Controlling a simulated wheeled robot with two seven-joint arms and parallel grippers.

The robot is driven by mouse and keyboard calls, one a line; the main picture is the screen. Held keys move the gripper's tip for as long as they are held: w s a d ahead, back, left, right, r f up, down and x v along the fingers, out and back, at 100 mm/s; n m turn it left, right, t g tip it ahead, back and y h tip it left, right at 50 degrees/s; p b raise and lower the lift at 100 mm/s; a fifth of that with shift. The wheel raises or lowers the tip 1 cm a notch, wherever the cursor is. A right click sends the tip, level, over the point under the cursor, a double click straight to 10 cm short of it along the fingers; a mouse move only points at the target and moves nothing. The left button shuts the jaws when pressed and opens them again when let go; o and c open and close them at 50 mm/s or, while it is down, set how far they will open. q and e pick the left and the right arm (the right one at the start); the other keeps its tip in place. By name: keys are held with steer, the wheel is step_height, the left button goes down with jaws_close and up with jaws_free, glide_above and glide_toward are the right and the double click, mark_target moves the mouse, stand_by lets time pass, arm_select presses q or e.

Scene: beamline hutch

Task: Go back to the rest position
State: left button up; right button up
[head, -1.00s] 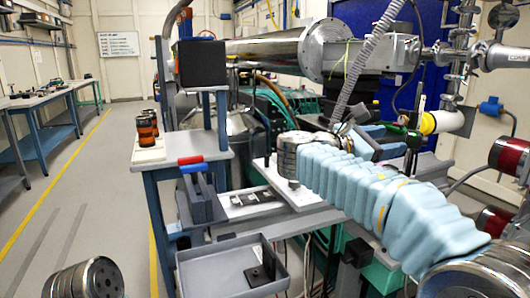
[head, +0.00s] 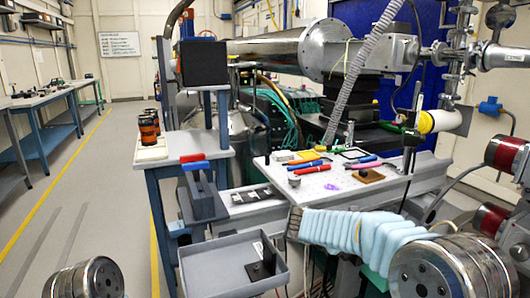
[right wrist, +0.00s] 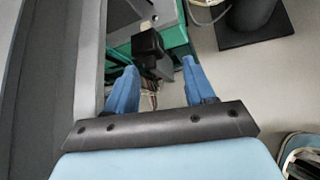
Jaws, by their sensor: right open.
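My right gripper (right wrist: 158,66) shows in the right wrist view with its two blue fingers apart and nothing between them. Behind the fingers lie a black block and a green surface. In the head view my right arm, in a pale blue sleeve, reaches in from the lower right below the perforated board (head: 352,190); its gripper is hidden there. My left gripper is in neither view.
The board carries coloured tools and a brown block (head: 370,176). A grey tray (head: 215,262) holding a black piece stands at the front. Amber jars (head: 148,125) stand on the side bench. Red-ended cylinders (head: 505,153) are at right. The left aisle floor is clear.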

steer(key=s+a+f+m+g+y, duration=0.2)
steer(key=s+f+y, duration=0.15)
steer(key=f, duration=0.55)
steer(key=s+a+f+m+g+y, duration=0.2)
steer(key=s+f, duration=0.3)
steer(key=f, duration=0.4)
steer(key=s+a+f+m+g+y, duration=0.2)
steer(key=s+f, duration=0.2)
steer(key=f, duration=0.5)
steer(key=s+a+f+m+y, duration=0.2)
steer(key=s+f+m, duration=0.3)
steer(key=s+m, duration=0.3)
steer(key=s+a+f+m+y, duration=0.2)
steer(key=s+f+m+y, duration=0.1)
steer(key=s+f+m, duration=0.3)
steer(key=s+m, duration=0.2)
steer(key=s, duration=0.2)
steer(key=shift+s+a+f+m, duration=0.2)
steer(key=shift+s+a+m, duration=0.1)
steer(key=shift+s+a, duration=0.1)
